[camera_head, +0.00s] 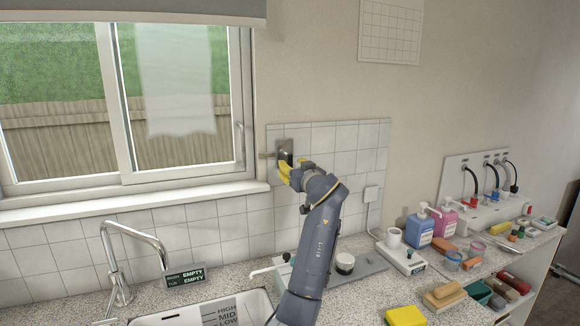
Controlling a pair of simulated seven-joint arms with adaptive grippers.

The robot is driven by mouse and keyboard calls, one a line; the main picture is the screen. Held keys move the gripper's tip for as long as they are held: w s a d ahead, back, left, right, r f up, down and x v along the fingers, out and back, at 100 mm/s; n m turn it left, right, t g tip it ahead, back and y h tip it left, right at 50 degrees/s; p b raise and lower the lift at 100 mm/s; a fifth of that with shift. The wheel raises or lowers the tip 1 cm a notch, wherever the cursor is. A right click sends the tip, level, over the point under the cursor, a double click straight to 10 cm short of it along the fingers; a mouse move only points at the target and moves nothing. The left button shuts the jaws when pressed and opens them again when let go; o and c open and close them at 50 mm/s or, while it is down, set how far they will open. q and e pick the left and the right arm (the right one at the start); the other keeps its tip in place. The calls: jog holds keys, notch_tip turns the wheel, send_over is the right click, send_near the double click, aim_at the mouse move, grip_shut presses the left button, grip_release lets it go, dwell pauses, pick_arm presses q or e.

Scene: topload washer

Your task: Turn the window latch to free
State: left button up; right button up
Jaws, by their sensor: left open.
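The sliding window (122,100) is at the upper left. A slim pale handle (240,143), which may be its latch, stands upright on the right frame; its exact setting is too small to tell. My right gripper is out of view.
A faucet (118,262) and sink (205,309) are at the lower left, with a small "EMPTY" display (186,276). Bottles (420,228), sponges (445,293) and a tap panel (478,175) crowd the right counter. The window sill (130,203) is clear.

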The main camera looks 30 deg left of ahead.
pick_arm(q)
jog(key=shift+x, duration=1.05)
grip_shut()
